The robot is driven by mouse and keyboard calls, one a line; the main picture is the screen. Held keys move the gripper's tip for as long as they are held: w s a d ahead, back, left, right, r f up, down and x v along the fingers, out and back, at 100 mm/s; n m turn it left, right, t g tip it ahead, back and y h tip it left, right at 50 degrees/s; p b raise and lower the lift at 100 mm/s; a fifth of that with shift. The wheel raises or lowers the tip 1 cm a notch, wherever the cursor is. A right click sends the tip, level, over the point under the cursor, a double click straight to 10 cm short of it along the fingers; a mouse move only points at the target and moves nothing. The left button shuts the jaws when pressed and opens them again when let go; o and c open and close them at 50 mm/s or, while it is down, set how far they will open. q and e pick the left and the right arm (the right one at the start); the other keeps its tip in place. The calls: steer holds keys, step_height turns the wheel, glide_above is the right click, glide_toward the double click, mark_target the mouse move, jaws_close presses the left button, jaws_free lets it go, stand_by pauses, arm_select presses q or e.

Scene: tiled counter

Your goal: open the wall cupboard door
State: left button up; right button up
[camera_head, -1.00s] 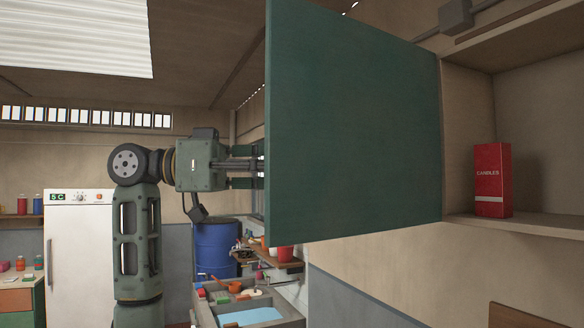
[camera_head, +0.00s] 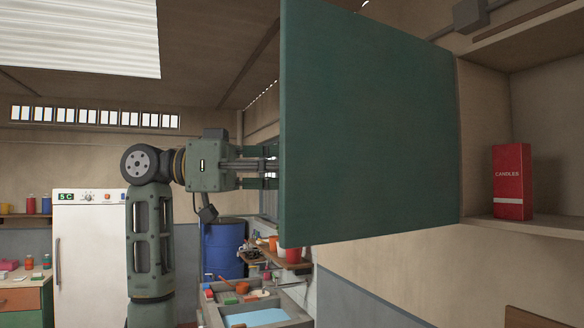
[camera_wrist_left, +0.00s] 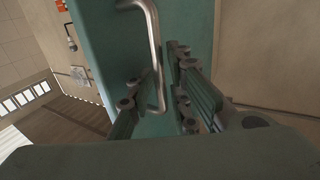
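The green wall cupboard door (camera_head: 370,125) stands swung wide open, its flat face towards the head camera. The cupboard (camera_head: 484,140) beside it shows its inside at the right. My left gripper (camera_head: 268,166) reaches in from the left, and its fingertips pass behind the door's free edge, hidden in the head view. In the left wrist view, the bent metal handle (camera_wrist_left: 155,45) on the green door lies between the two fingers of my left gripper (camera_wrist_left: 158,100). The fingers are apart, with gaps beside the handle. My right gripper is in neither view.
A red candle box (camera_head: 512,182) stands on the cupboard shelf (camera_head: 530,226). Behind my left arm are a white fridge (camera_head: 92,250), a blue barrel (camera_head: 223,248) and a sink counter (camera_head: 290,316). The wall below the door is clear.

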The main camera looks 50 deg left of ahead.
arm_select(q)
steer(key=v, duration=1.2)
stand_by(0.3)
